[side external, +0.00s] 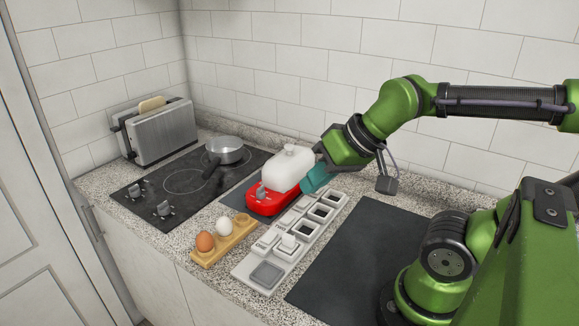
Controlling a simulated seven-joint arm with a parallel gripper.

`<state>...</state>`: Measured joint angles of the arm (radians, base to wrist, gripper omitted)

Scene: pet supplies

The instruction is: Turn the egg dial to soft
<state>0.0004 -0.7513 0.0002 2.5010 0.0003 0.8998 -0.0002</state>
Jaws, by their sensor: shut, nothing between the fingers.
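The red egg cooker (280,203) stands on the counter with a white domed lid (289,165) on top. Its grey dial (262,192) is at the front left end; its markings are too small to read. My gripper (309,186) is shut and empty, with teal fingers pointing down and left. In the picture its fingertips are at the right side of the cooker, apart from the dial. I cannot tell whether they touch the cooker body.
A wooden egg holder (214,248) with a brown egg (205,241) and a white egg (224,226) stands in front. A white switch panel (248,267) lies nearby. Left are a hob (140,190), pot (225,149) and toaster (160,135). A dark mat (350,255) is clear.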

